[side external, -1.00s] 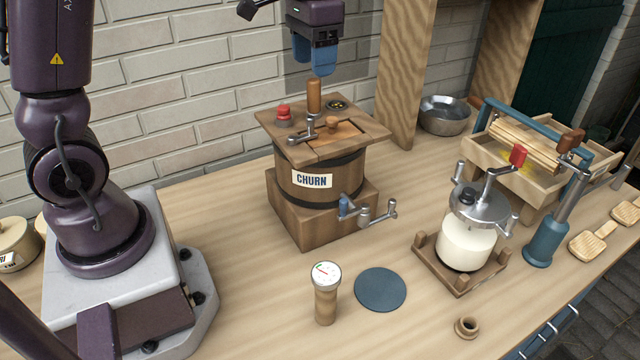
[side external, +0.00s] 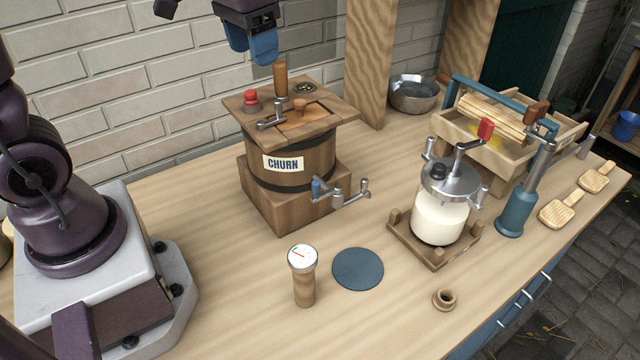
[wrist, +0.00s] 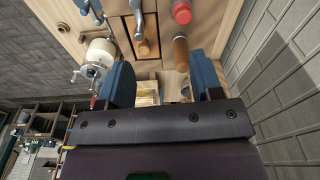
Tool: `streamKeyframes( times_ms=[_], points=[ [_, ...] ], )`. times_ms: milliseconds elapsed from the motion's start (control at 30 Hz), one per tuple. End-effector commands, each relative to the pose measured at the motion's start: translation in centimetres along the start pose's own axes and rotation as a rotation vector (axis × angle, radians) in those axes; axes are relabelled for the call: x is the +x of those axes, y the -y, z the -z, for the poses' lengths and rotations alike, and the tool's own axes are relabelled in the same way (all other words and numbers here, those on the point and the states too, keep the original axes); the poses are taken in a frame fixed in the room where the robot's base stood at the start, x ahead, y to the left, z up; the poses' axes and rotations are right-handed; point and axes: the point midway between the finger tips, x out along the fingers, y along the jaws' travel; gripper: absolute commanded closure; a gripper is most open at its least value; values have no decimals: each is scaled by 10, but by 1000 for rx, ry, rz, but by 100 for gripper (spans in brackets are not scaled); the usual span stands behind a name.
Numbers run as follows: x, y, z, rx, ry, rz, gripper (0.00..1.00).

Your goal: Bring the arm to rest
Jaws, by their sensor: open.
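My gripper (side external: 258,47) has blue fingers and hangs above the wooden churn (side external: 290,160), a little left of and above the upright brown crank handle (side external: 280,78). In the wrist view my gripper (wrist: 163,82) has its two blue fingers spread apart with nothing held between them. The crank handle (wrist: 181,55) shows just beyond the fingers, apart from them. The churn has a dark band, a label and a side spigot with a metal crank (side external: 340,193). A red knob (side external: 251,97) sits on its lid.
A gauge on a wooden post (side external: 303,275) and a blue disc (side external: 358,268) are in front. A glass jar churn (side external: 440,215), a wooden box with rollers (side external: 500,130), a metal bowl (side external: 415,93) and paddles (side external: 558,213) stand right. A brick wall is behind.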

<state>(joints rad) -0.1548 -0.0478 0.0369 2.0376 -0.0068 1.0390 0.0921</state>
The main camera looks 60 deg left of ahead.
Motion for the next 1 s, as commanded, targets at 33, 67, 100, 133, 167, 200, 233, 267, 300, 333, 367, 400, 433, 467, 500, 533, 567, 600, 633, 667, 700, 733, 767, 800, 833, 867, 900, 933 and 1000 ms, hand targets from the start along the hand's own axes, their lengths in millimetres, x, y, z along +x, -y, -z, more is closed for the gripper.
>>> streamKeyframes(
  times_ms=[33, 67, 100, 133, 167, 200, 233, 267, 300, 333, 367, 400, 433, 467, 500, 533, 567, 600, 633, 667, 700, 733, 767, 800, 833, 867, 900, 933, 1000],
  points=[
    [-7, -8, -16, 3, -40, -1, 40],
    [-10, -12, -25, 4, -63, -2, 40],
    [-14, -17, -38, 5, -94, -4, 40],
    [-16, -20, -47, 9, -119, -6, 40],
    [-18, -24, -56, 12, -143, -7, 40],
    [-20, -28, -68, 18, -175, -10, 40],
    [-22, -31, -76, 24, -198, -12, 40],
    [-23, -34, -83, 31, -220, -14, 40],
    [-24, -37, -92, 41, -247, -17, 40],
    [-25, -38, -98, 48, -267, -19, 40],
    [-26, -40, -103, 55, -284, -21, 40],
    [-27, -42, -109, 66, -303, -23, 40],
    [-29, -43, -112, 73, -317, -25, 40],
    [-30, -44, -114, 79, -330, -26, 40],
    [-33, -45, -117, 85, -346, -28, 40],
    [-35, -46, -117, 88, -357, -30, 40],
    [-37, -46, -117, 91, -367, -31, 40],
    [-39, -47, -118, 94, -376, -32, 40],
    [-40, -47, -118, 96, -379, -33, 40],
    [-40, -47, -118, 97, -381, -33, 40],
    [-40, -48, -118, 100, -381, -34, 40],
    [-40, -48, -118, 100, -380, -34, 40],
    [-40, -48, -118, 99, -379, -34, 40],
    [-40, -48, -118, 99, -379, -34, 40],
    [-40, -48, -117, 99, -379, -34, 40],
    [-40, -48, -117, 99, -379, -33, 40],
    [-40, -48, -117, 99, -379, -33, 40],
    [-40, -47, -117, 99, -379, -33, 40],
    [-40, -47, -117, 99, -379, -33, 40]
  ],
)
